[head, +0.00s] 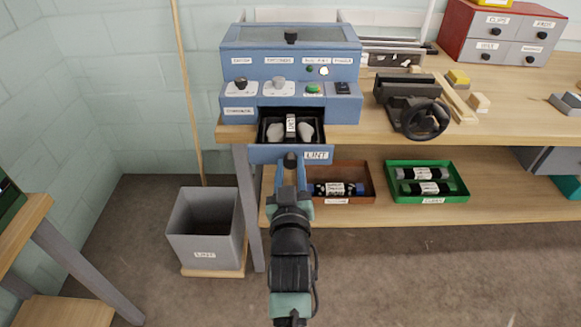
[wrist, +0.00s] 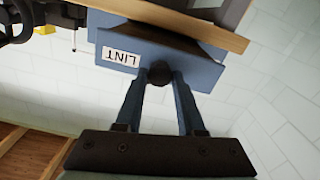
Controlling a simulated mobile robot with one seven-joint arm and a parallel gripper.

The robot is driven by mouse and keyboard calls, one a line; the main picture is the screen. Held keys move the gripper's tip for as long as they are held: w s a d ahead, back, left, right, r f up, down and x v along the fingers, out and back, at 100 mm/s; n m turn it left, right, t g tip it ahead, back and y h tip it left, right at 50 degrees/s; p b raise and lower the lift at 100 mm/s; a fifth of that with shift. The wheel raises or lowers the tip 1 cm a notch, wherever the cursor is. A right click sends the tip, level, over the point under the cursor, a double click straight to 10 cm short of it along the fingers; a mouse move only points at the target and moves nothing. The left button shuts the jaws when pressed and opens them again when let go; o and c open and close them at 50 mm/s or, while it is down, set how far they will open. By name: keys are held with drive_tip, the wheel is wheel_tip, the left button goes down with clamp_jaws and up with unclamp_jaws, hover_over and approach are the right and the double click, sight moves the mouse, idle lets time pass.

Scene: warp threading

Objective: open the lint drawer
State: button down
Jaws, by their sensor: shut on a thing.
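The lint drawer (head: 262,154) is a blue drawer with a "LINT" label, low in the blue machine (head: 290,62) on the workbench. It stands pulled out toward me, and its dark inside shows pale lumps and a labelled piece. My gripper (head: 290,165) is at the drawer front, shut on its round dark knob. In the wrist view, the fingers (wrist: 160,85) close on the knob (wrist: 160,73) from both sides, and the drawer front (wrist: 195,72) shows beside it with its label. The knob is mostly hidden by my gripper in the head view.
A grey bin (head: 204,235) labelled "LINT" stands on the floor to the left. A brown tray (head: 357,172) and a green tray (head: 427,165) sit on the lower shelf. A vise-like tool with a handwheel (head: 425,120) is right of the machine. Open floor lies in front.

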drive_tip(key=shift+w, duration=0.2)
drive_tip(key=c, duration=0.5)
unclamp_jaws()
drive_tip(key=s+p, duration=0.1)
drive_tip(key=s, duration=1.2)
